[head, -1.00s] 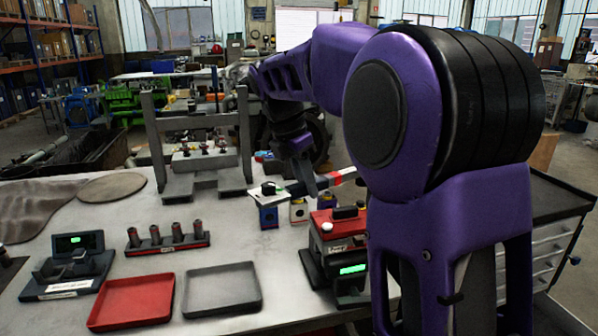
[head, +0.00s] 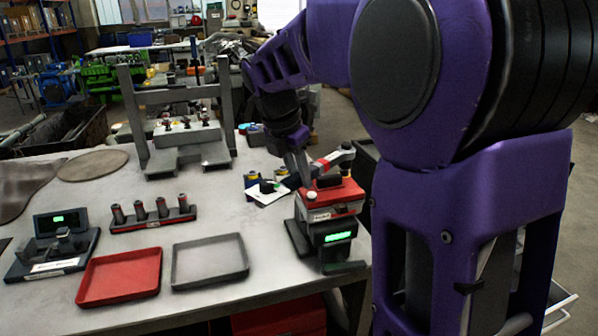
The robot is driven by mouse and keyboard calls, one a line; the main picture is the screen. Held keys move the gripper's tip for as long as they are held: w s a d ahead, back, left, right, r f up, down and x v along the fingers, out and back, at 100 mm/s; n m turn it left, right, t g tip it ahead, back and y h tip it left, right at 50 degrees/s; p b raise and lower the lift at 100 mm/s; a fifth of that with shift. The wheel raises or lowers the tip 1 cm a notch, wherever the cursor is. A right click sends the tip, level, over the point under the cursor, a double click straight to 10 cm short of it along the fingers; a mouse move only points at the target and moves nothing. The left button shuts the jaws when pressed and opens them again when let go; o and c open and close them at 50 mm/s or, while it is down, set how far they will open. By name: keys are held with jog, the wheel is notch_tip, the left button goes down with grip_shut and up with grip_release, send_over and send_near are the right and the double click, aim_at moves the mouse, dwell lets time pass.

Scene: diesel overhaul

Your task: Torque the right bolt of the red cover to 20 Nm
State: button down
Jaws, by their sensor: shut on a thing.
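My gripper (head: 299,168) is shut on a long grey tool with a red band (head: 326,163), which looks like a wrench. A block with a red top (head: 345,193), perhaps the red cover, stands just in front of the gripper. It has a black part on top and a pale round knob at its left. Its bolts cannot be made out. A green display (head: 338,237) glows on its front.
A red tray (head: 120,293) and a grey tray (head: 243,272) lie at the front. A rack of several dark cylinders (head: 153,223) and a small display unit (head: 62,222) stand left. A grey frame (head: 137,110) stands behind. Small blue and yellow blocks sit beside the gripper.

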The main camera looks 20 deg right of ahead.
jog(key=shift+f, duration=0.1)
dwell(0.3)
jog(key=shift+f+b, duration=0.65)
jog(key=shift+f, duration=0.4)
jog(key=shift+a+p, duration=0.1)
jog(key=shift+p, duration=0.2)
jog(key=shift+w+a, duration=0.15)
jog(key=shift+w, duration=0.2)
jog(key=shift+w+a+p, duration=0.25)
jog(key=shift+w+p, duration=0.1)
jog(key=shift+w, duration=0.1)
jog(key=shift+w, duration=0.1)
